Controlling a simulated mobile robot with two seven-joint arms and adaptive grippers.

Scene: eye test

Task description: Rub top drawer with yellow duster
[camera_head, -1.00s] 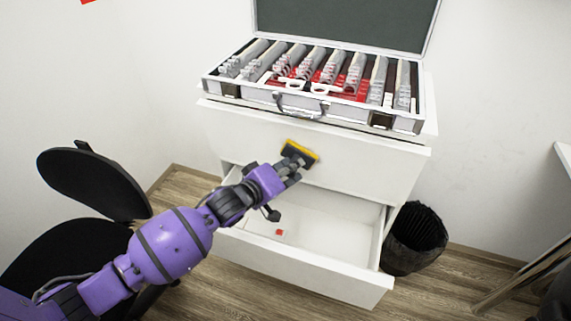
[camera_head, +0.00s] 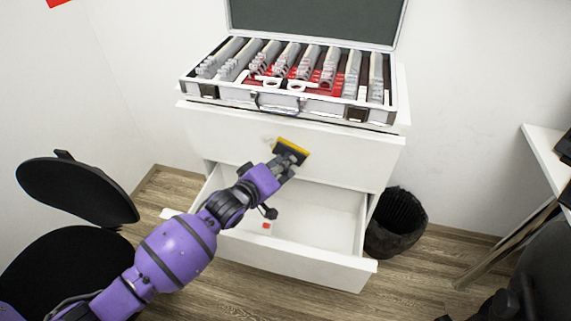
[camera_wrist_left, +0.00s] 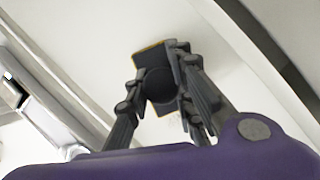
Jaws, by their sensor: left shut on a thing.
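The yellow duster (camera_head: 293,146), with a dark body, is at the front of the closed top drawer (camera_head: 350,157) of the white cabinet. My left gripper (camera_head: 284,161) is shut on the duster's dark body, with the yellow edge facing up. Contact between duster and drawer front cannot be told for certain. In the left wrist view, the dark duster (camera_wrist_left: 150,57) with a thin yellow edge sits between the fingers of my left gripper (camera_wrist_left: 160,88), before a white surface. A faint smudge shows on the drawer front just left of the duster. My right gripper is not seen.
An open case of lenses (camera_head: 300,107) stands on the cabinet. The lower drawer (camera_head: 300,262) is pulled out, with a small red object (camera_head: 266,226) inside. A black bin (camera_head: 397,225) is at right, a black chair (camera_head: 75,190) at left, a white table (camera_head: 548,160) far right.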

